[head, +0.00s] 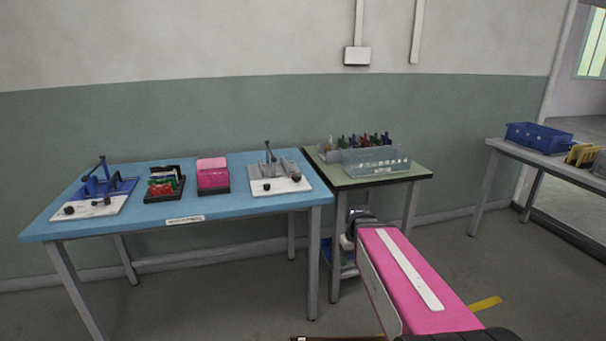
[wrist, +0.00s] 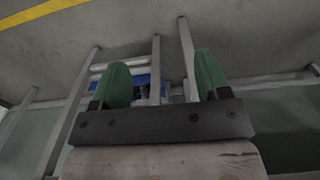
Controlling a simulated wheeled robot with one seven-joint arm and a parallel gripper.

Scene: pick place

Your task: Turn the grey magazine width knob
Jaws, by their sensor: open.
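The grey magazine (head: 280,168) stands on a white base near the right end of the blue table in the head view. A dark lever sticks up from it. A small black knob (head: 267,187) shows at the front of its base, and another dark knob is at its right side; I cannot tell which sets the width. My gripper (wrist: 162,82) is open and empty in the wrist view, its two green fingers apart. It points toward floor and table legs, away from the magazine. The magazine is not in the wrist view.
The blue table (head: 225,216) also holds a blue magazine (head: 103,187), a black tray of colored pieces (head: 164,183) and a pink stack (head: 213,175). A green-topped table (head: 385,177) with a clear bin (head: 375,161) stands to the right. A blue crate (head: 538,137) is far right.

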